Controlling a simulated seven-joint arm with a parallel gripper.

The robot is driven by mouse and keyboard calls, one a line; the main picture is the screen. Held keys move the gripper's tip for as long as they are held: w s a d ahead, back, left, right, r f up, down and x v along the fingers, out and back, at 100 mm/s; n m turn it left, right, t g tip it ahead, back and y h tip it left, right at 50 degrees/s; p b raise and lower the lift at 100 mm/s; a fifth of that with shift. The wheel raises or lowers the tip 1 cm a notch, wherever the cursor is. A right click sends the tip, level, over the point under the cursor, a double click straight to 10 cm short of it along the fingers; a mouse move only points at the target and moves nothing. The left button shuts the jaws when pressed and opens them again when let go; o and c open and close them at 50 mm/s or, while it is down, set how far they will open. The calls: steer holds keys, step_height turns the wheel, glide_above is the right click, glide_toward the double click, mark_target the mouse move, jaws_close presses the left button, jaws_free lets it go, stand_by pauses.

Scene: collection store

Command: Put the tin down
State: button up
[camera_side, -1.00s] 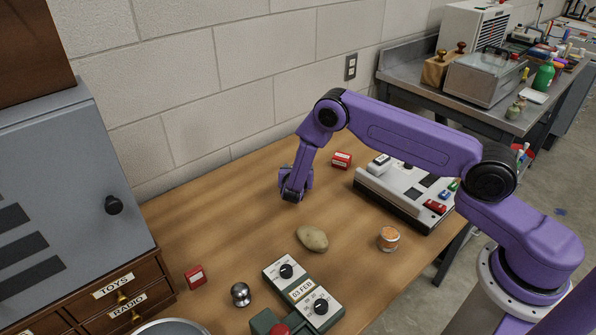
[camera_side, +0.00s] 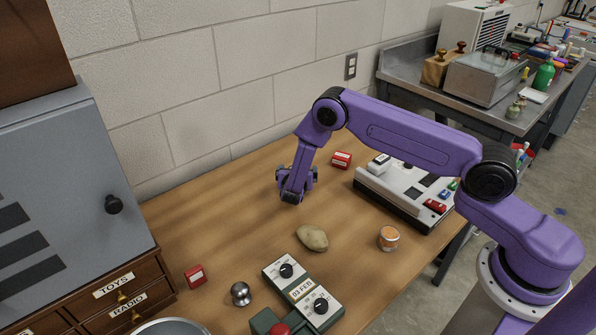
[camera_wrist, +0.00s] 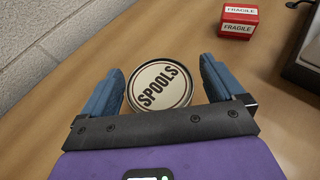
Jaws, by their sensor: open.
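The tin (camera_wrist: 145,86) is round, with a cream lid reading "SPOOLS" and a dark ring. In the wrist view it sits between the two blue fingers of my gripper (camera_wrist: 160,68), lid towards the camera. The fingers are open, with a small gap at the right and almost none at the left. The tin appears to rest on the wooden table (camera_wrist: 60,125); its underside is hidden. In the side view my gripper (camera_side: 296,186) is low over the table near the wall, and I cannot make out the tin there.
A red "FRAGILE" box (camera_wrist: 238,20) is nearby, seen also in the side view (camera_side: 341,160). A grey console (camera_side: 405,190) is to the right. A potato-like lump (camera_side: 312,238), an orange-topped jar (camera_side: 389,238) and a green dial device (camera_side: 303,290) are in front.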

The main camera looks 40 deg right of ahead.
steer(key=v, duration=1.1)
steer(key=s+r+m+g, duration=0.4)
steer(key=s+r+m, duration=0.3)
steer(key=s+r, duration=0.45)
steer(key=s+r+m+g+y, duration=0.2)
steer(key=s+r+m+y, duration=0.1)
steer(key=s, duration=1)
steer(key=s+d+r+m+g+y, duration=0.1)
steer(key=s+r+m+g+y, duration=0.2)
steer(key=s, duration=1)
step_height(320, 180, up, 2)
steer(key=m+y, duration=0.1)
steer(key=y, duration=0.2)
steer(key=shift+s+d+y, duration=0.15)
steer(key=shift+s+y, duration=0.15)
steer(key=shift+y, duration=0.1)
